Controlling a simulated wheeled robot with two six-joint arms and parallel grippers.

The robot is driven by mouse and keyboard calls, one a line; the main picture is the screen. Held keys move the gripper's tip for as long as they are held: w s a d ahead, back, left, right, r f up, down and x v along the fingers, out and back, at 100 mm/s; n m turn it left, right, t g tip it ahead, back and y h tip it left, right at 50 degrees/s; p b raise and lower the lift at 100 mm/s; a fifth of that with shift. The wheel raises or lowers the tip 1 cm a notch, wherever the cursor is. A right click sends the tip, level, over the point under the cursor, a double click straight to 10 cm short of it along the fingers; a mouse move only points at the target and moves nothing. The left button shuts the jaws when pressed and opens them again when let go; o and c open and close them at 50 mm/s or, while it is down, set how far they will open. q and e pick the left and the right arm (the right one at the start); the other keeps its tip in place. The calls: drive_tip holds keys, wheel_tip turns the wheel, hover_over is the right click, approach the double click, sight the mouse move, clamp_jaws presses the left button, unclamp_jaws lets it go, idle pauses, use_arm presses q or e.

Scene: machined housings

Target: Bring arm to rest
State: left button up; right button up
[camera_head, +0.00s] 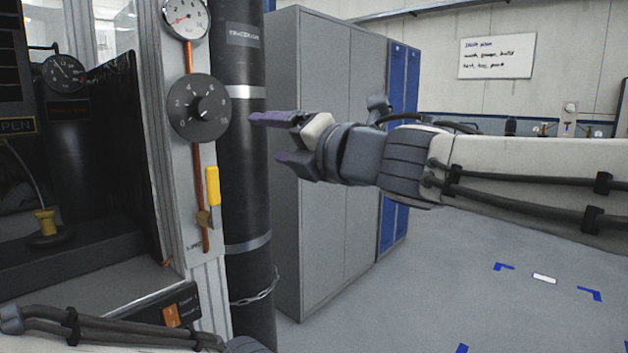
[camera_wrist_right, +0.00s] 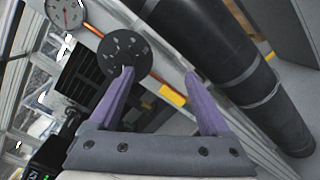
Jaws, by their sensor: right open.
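My right gripper (camera_head: 270,139) reaches in from the right in the head view, at about the height of the black numbered dial (camera_head: 199,107). Its two purple fingers are apart with nothing between them, and a gap shows between the fingertips and the dial's panel. In the right wrist view the open gripper (camera_wrist_right: 158,74) points toward the panel, with the left fingertip overlapping the dial (camera_wrist_right: 122,55). My left arm shows only in part along the bottom left of the head view. Its gripper is out of the frame.
A black gas cylinder (camera_head: 245,180) with a chain stands right of the panel. A yellow lever (camera_head: 213,186) and a pressure gauge (camera_head: 186,16) are on the panel. Grey cabinets (camera_head: 325,150) stand behind my right gripper. The floor (camera_head: 430,290) at right is open, with blue markings.

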drive_tip(key=d+f+m+h, duration=0.4)
drive_tip(key=f+m+h, duration=0.2)
drive_tip(key=f+m, duration=0.55)
drive_tip(key=s+d+f+m+g+h, duration=0.2)
drive_tip(key=s+d+f+m+g, duration=0.25)
drive_tip(key=f, duration=0.55)
drive_tip(key=s+d+f+m+g+h, duration=0.25)
drive_tip(key=s+f+m, duration=0.4)
drive_tip(key=f, duration=0.45)
drive_tip(key=s+d+f+m+g+h, duration=0.15)
drive_tip(key=s+f+m+g, duration=0.4)
drive_tip(key=s, duration=0.85)
wheel_tip(320, 180, up, 12)
drive_tip(key=n+p, duration=0.1)
drive_tip(key=p, duration=1.2)
drive_tip(key=shift+d, duration=0.35)
drive_tip(key=shift+w, duration=0.1)
